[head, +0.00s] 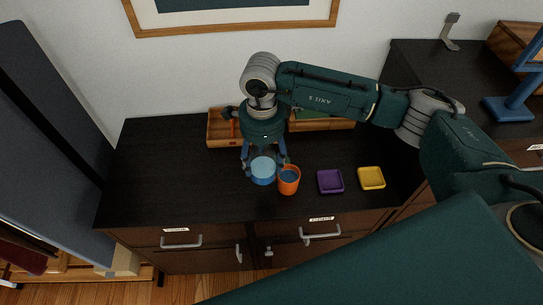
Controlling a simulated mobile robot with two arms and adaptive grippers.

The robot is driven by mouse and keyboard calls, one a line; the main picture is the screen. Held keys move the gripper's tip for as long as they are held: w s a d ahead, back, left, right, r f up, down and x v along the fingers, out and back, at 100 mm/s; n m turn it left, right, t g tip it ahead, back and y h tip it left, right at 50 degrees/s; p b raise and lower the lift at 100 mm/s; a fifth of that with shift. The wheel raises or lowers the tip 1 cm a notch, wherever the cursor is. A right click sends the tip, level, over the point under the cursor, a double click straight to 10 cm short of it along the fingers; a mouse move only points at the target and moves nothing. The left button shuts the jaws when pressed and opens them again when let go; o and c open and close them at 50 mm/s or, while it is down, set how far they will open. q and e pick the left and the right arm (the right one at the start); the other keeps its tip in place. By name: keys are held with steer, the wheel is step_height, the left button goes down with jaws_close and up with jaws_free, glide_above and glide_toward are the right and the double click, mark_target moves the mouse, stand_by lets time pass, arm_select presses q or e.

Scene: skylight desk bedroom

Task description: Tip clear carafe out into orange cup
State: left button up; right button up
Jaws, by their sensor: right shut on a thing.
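My right gripper (264,160) reaches down over the desk top with its fingers on both sides of the clear carafe (263,174), and it is shut on it. The carafe shows as a short blue round shape with a paler blue top, and its upper part is partly hidden by the gripper. The orange cup (289,187) stands upright on the dark top, just right of the carafe. The inside of the cup looks blue. I cannot tell whether the carafe touches the desk or the cup. My left gripper is not in view.
A purple square dish (331,181) and a yellow square dish (371,178) lie right of the cup. A wooden tray (221,130) stands behind the gripper at left. The dark desk top (160,175) is clear on the left.

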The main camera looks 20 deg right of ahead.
steer(key=m, duration=0.1)
steer(key=w+f+m, duration=0.1)
steer(key=m, duration=0.1)
steer(key=f+m+p, duration=0.1)
steer(key=m, duration=0.1)
steer(key=shift+w+d+f, duration=0.1)
steer(key=shift+w+f, duration=0.05)
steer(key=shift+w, duration=0.15)
steer(key=shift+w+f+m, duration=0.15)
steer(key=shift+f+m, duration=0.4)
steer(key=shift+m, duration=0.45)
